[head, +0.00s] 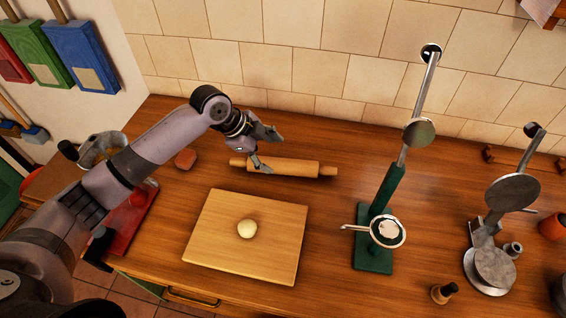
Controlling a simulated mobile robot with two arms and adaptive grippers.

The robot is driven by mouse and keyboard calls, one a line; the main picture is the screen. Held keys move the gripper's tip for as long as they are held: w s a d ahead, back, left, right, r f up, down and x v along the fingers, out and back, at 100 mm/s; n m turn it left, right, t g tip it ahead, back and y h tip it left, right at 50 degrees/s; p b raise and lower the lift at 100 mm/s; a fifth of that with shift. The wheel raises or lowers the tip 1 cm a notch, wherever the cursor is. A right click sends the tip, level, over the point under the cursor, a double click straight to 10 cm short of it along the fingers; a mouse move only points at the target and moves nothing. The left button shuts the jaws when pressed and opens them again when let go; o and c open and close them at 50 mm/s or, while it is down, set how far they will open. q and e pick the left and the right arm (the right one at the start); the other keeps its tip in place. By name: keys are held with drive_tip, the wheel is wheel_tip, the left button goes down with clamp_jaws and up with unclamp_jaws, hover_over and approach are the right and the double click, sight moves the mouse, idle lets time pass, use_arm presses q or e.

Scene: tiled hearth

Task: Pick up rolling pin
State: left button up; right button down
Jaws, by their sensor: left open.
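The wooden rolling pin (290,168) lies on the brown counter behind the cutting board, roughly left to right. My left gripper (266,150) comes in from the left and is open at the pin's left part. One finger reaches down by the pin's left end, and the other points out above and behind it. I cannot tell whether a finger touches the pin. The pin's middle and right handle are in plain view. My right gripper is not in view.
A wooden board (208,232) with a pale dough ball (247,229) is in front of the pin. A green-based metal stand (374,258) is to the right, with a metal press (492,262) farther right. A tiled wall (300,70) closes off the back.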

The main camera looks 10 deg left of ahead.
sight(279, 163)
use_arm(q)
drive_tip(key=shift+x, duration=0.8)
drive_tip(key=p+x, duration=0.2)
drive_tip(key=x, duration=0.2)
drive_tip(key=shift+s+f, duration=0.1)
drive_tip(key=shift+f, duration=0.3)
drive_tip(key=shift+d+f, duration=0.15)
drive_tip(key=shift+f, duration=0.15)
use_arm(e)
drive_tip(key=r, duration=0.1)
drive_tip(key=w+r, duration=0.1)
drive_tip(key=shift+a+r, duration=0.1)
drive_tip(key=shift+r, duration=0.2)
use_arm(q)
drive_tip(key=shift+c, duration=0.3)
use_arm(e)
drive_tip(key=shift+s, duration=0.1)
use_arm(q)
drive_tip(key=c, duration=1.3)
drive_tip(key=shift+r, duration=0.1)
drive_tip(key=shift+c, duration=0.2)
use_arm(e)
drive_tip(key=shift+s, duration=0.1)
